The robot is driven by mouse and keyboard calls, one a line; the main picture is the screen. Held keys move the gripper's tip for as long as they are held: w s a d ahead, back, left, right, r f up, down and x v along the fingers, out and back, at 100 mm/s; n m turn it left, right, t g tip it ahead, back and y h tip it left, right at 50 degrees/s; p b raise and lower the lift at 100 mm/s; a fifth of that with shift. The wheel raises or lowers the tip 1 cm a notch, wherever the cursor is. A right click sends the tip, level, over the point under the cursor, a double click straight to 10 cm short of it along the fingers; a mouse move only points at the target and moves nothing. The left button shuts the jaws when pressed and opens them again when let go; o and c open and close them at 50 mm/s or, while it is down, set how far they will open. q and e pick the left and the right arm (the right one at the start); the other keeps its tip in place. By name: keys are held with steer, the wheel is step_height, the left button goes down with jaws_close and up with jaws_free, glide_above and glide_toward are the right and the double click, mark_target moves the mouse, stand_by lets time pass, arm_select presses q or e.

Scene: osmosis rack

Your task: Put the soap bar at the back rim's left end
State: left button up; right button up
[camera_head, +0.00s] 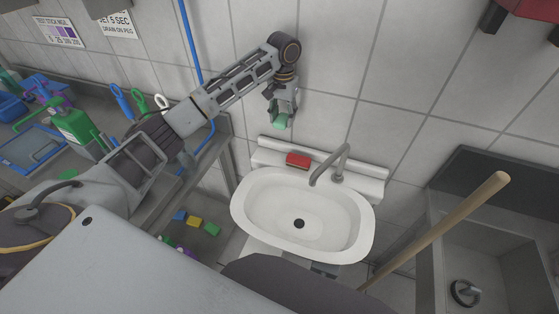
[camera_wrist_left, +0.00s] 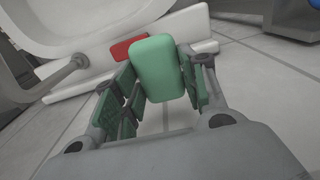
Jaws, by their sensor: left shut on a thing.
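My left gripper (camera_head: 281,113) reaches in from the left and is shut on a pale green soap bar (camera_head: 281,122). It holds the bar above the left part of the sink's back rim (camera_head: 366,186), close to the tiled wall. In the left wrist view the soap bar (camera_wrist_left: 157,68) sits between the green finger pads of the left gripper (camera_wrist_left: 155,85). A red block (camera_head: 298,160) lies on the back rim between its left end and the tap. It also shows behind the soap in the left wrist view (camera_wrist_left: 124,47). My right gripper is not in view.
The white sink (camera_head: 245,205) has a grey tap (camera_head: 331,168) at the middle of its back rim. A wooden handle (camera_head: 440,226) slants up at the right. A steel bench (camera_head: 220,150) with green and blue items stands at the left.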

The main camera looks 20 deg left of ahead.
arm_select(q)
steer(key=shift+w+a+f+m, duration=0.1)
steer(key=shift+a+f+m, duration=0.7)
steer(key=shift+a+f, duration=0.2)
steer(key=shift+s+a+f+m, duration=0.1)
steer(key=shift+a+f+m, duration=0.2)
steer(key=shift+m, duration=0.9)
steer(key=shift+s+a+f+m, duration=0.15)
steer(key=shift+a+f+m, duration=0.1)
steer(key=shift+m, duration=0.95)
steer(key=shift+s+a+f+m, duration=0.1)
steer(key=shift+a+f+m, duration=0.2)
steer(key=shift+m, duration=0.9)
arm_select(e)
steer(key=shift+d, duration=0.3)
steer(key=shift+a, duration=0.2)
